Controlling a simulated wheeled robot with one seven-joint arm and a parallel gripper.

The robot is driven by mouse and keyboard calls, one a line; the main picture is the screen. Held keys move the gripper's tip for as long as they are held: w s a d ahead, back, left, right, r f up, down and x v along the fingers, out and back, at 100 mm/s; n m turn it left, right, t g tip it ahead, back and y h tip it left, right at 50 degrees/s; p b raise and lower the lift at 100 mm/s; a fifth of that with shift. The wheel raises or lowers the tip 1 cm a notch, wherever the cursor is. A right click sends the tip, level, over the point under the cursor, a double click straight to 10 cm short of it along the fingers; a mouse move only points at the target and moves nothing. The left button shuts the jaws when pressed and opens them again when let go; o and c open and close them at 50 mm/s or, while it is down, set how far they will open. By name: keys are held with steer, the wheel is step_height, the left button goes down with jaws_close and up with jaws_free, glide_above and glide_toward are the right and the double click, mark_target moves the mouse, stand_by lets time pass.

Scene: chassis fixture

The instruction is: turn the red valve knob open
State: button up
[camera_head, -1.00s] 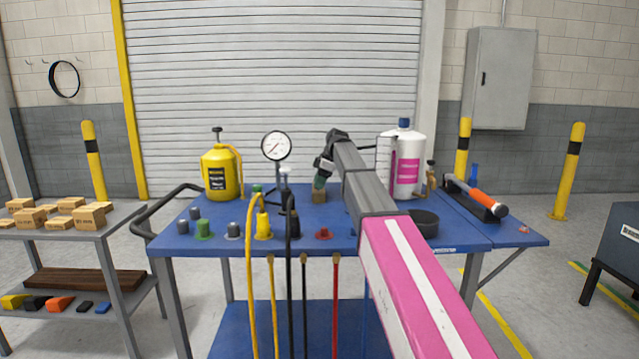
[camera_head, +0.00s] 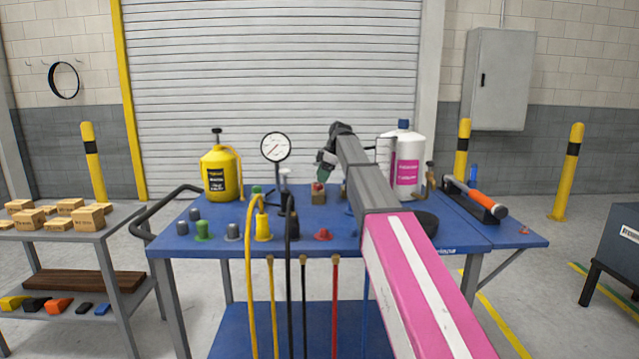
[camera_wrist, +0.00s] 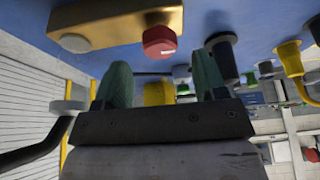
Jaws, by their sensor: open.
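The red valve knob (camera_wrist: 160,42) shows in the wrist view as a faceted red cap beside a brass block (camera_wrist: 92,20). In the head view the knob (camera_head: 317,187) is a small red spot on top of the brass block (camera_head: 319,198), towards the back of the blue table. My gripper (camera_wrist: 160,62) has two green fingers, spread apart with nothing held between them. The knob lies just beyond the fingertips in the wrist view, apart from them. In the head view my gripper (camera_head: 326,168) is just above the knob, partly hidden by its own wrist.
The blue table (camera_head: 290,243) holds a pressure gauge (camera_head: 275,148), a yellow canister (camera_head: 221,172), a white bottle (camera_head: 408,160) and several coloured caps. A red cap (camera_head: 323,234) sits near the front edge. Hoses hang over that edge. An orange-handled tool (camera_head: 482,202) lies at right.

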steer(key=v, duration=0.7)
steer(key=shift+r, duration=0.25)
steer(key=shift+d, duration=0.15)
